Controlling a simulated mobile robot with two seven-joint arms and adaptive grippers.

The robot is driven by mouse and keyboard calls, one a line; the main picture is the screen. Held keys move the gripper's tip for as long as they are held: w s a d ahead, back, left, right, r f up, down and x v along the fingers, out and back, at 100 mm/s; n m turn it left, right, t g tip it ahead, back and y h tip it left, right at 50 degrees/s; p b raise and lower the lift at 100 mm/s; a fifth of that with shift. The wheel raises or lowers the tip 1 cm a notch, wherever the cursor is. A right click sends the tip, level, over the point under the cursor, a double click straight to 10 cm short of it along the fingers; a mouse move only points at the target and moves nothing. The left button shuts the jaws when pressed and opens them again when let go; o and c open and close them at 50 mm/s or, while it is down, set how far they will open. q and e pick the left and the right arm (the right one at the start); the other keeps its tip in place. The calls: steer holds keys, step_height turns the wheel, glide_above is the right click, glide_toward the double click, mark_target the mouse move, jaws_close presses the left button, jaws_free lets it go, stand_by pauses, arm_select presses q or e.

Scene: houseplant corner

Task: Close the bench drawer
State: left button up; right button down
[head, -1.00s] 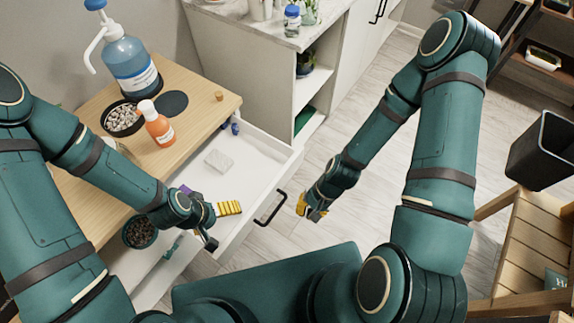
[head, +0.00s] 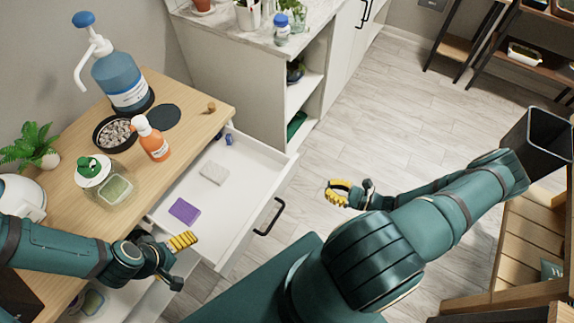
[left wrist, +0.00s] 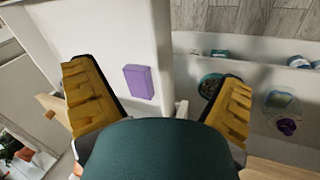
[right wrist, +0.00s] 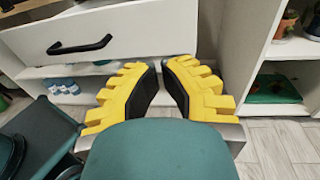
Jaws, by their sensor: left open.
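The white bench drawer (head: 240,187) stands pulled out from the wooden-topped bench, with its black handle (head: 268,217) on the front. A purple block (head: 184,211), a pale block (head: 213,172) and a small blue item (head: 229,139) lie inside it. The drawer front (right wrist: 130,35) and handle (right wrist: 80,46) show ahead in the right wrist view. My left gripper (head: 183,243) is open and empty near the drawer's near side; the purple block shows between its fingers in the left wrist view (left wrist: 138,82).
A white cabinet (head: 235,70) stands beyond the drawer. A black bin (head: 540,140) and wooden bench stand right. Floor before the drawer is clear.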

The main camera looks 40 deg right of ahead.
mark_target(296, 164)
arm_select(q)
steer(key=shift+s+a+f+b, duration=0.15)
steer(key=shift+a+f+b, duration=0.15)
arm_select(e)
steer(key=shift+m+t+h, duration=0.7)
steer(key=shift+h, duration=0.1)
steer(key=x, duration=0.4)
steer(key=d+x, duration=0.1)
steer(key=x, duration=0.3)
steer(key=w+d+x, duration=0.1)
steer(key=x, duration=0.3)
steer(key=shift+w, duration=0.1)
steer(key=shift+r, duration=0.1)
